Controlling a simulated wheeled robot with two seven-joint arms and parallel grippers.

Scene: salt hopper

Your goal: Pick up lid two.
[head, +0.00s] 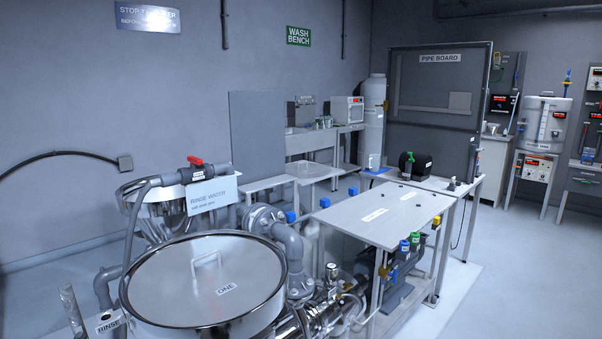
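A large round metal lid (190,290) with a bar handle on top lies on a wide round vessel at the bottom left of the head view. Its label (227,288) reads ONE. I see no lid labelled two. Neither of my grippers is in view.
A metal funnel-like vessel (150,212) with a grey pipe, a red-handled valve (195,160) and a RINSE WATER sign (212,194) stands behind the lid. Grey pipework (290,245) and a grey-topped table (385,216) stand to its right. The floor (535,270) at right is clear.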

